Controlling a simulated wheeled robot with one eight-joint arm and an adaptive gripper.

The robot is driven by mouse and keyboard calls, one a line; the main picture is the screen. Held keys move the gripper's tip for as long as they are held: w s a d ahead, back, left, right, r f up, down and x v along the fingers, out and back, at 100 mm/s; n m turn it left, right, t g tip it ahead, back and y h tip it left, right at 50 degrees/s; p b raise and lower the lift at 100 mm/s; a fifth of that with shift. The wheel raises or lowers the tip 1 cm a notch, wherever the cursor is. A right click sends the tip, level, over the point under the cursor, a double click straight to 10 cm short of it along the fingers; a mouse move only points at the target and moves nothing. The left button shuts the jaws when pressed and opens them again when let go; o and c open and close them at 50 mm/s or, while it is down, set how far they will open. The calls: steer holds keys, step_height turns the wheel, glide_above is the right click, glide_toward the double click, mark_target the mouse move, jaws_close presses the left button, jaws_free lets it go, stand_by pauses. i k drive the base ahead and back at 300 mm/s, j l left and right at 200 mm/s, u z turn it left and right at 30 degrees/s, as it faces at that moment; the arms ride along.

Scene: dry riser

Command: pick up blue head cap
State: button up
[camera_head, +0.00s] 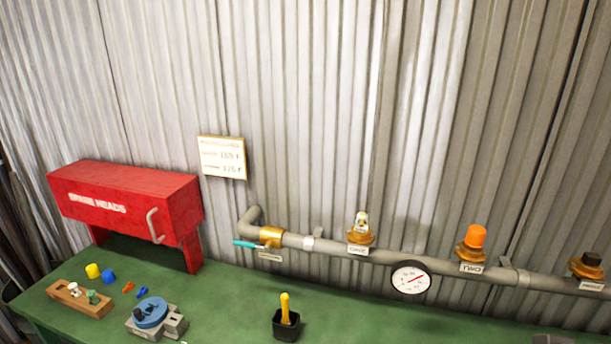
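A small blue cap (109,276), which looks like the blue head cap, rests on the green bench (225,305) at the left. It sits close to the right of a similar yellow cap (92,271) and behind a wooden block (80,299). Nothing covers it from this view. My gripper does not show clearly anywhere in the view.
Small orange (128,287) and blue pieces lie nearby. A grey fixture with a blue disc (150,312) stands in front. A red cabinet (125,205) stands behind; a pipe (340,248) runs right. A black cup (286,327) holds a yellow-handled tool.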

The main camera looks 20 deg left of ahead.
mark_target(108, 276)
steer(key=u, duration=2.1)
steer(key=z, duration=1.4)
steer(key=i+j, duration=0.15)
steer(key=j, duration=0.25)
steer(key=i+j, duration=0.15)
steer(key=j, duration=0.3)
steer(key=i+j, duration=0.1)
steer(key=j, duration=0.3)
steer(key=i+j, duration=0.15)
steer(key=j, duration=0.3)
steer(key=i+j, duration=0.15)
steer(key=j, duration=0.25)
steer(key=i+j, duration=0.15)
steer(key=j, duration=0.3)
steer(key=i+j, duration=0.15)
steer(key=j, duration=0.25)
steer(key=i+j, duration=0.1)
steer(key=j, duration=0.3)
